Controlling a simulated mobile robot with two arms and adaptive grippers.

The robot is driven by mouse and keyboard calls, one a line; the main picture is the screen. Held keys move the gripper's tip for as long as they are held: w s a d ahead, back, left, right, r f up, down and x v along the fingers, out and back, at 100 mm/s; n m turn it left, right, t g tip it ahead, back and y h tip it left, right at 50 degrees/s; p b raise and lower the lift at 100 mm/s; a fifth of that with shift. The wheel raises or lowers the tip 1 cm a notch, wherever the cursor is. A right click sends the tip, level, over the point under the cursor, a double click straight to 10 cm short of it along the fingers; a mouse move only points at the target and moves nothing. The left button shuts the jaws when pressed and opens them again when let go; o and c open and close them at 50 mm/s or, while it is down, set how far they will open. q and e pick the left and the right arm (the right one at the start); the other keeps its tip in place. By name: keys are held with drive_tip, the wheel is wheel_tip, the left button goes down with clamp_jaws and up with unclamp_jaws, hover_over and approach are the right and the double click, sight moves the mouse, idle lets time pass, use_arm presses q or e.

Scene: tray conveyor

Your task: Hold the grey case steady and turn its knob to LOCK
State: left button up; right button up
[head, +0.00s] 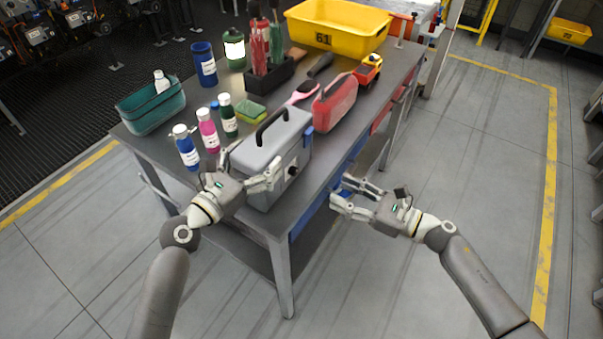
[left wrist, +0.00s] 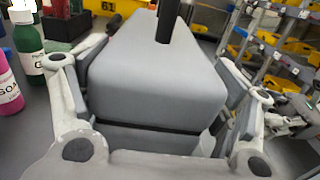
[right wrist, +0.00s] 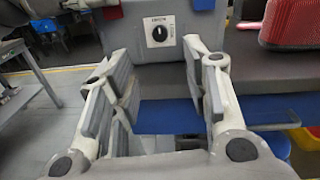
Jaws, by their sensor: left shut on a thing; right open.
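The grey case (head: 262,158) with a dark carrying handle (head: 272,124) stands upright at the table's near end. My left gripper (head: 250,168) is shut on the case, one finger along each side; the left wrist view shows the case body (left wrist: 155,95) between its fingers. The round black knob (right wrist: 160,33) is on the case's front face in the right wrist view, with a pale mark on it. The lettering above it is too small to read. My right gripper (head: 340,194) is open and empty, off the table's edge, apart from the knob and facing it.
The grey table (head: 150,147) holds several bottles, a green sponge (head: 251,112), a pink brush (head: 302,92) and a red case (head: 335,102) close behind the grey case. A teal bin (head: 150,104) and a yellow bin (head: 338,28) stand further off. Floor right of the table is clear.

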sight(297, 172)
drive_tip(key=shift+n, duration=0.3)
drive_tip(key=x, duration=1.2)
drive_tip(key=shift+c, duration=0.2)
clamp_jaws()
